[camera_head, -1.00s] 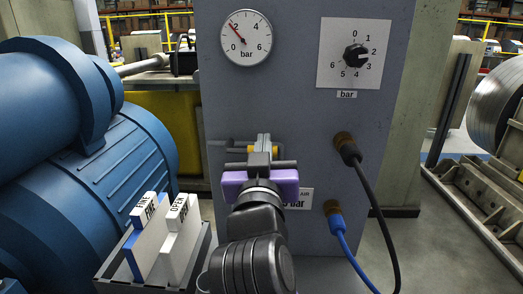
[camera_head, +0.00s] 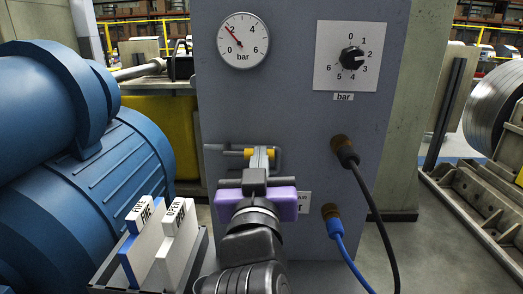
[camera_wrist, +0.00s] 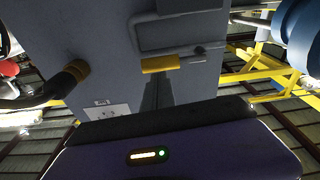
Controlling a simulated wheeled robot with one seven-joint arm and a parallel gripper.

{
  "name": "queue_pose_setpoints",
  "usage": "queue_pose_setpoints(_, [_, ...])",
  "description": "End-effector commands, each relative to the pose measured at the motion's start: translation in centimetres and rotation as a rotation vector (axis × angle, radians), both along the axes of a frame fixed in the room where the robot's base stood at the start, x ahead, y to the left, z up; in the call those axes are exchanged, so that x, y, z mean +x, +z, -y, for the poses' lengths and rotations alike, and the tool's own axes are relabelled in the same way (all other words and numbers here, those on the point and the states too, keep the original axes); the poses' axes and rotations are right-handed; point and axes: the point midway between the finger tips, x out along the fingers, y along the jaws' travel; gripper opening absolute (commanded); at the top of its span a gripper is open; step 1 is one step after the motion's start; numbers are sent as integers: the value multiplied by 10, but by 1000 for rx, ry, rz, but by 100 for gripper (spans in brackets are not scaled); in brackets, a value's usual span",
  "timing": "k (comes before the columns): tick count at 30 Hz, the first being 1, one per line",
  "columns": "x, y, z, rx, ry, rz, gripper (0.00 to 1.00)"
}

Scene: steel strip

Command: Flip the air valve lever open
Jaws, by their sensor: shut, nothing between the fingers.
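The yellow piece of the air valve (camera_head: 248,153) sits on the front of the grey panel, with grey pipe beside it. My gripper (camera_head: 259,160) is shut and empty in front of it, its fingertips overlapping the middle of the yellow piece. In the wrist view the yellow piece (camera_wrist: 160,63) lies crosswise just beyond the tips of my closed fingers (camera_wrist: 157,82). I cannot tell whether the tips touch it. The fingers hide part of the valve, and I cannot tell the lever's position clearly.
The panel (camera_head: 300,125) carries a pressure gauge (camera_head: 243,40), needle a little below 2 bar, and a regulator knob (camera_head: 352,58). A black hose (camera_head: 367,195) and a blue hose (camera_head: 346,250) hang at right.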

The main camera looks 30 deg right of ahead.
Motion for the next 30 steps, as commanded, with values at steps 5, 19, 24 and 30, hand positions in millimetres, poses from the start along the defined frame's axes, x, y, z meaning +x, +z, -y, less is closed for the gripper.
queue_pose_setpoints(5, [-25,-4,-18,-2,3,3,0])
queue_pose_setpoints(19, [-44,-4,-30,-3,-1,9,0])
queue_pose_setpoints(24, [-44,-4,-29,-3,-1,9,0])
queue_pose_setpoints(30, [-43,-3,-30,-11,0,10,0])
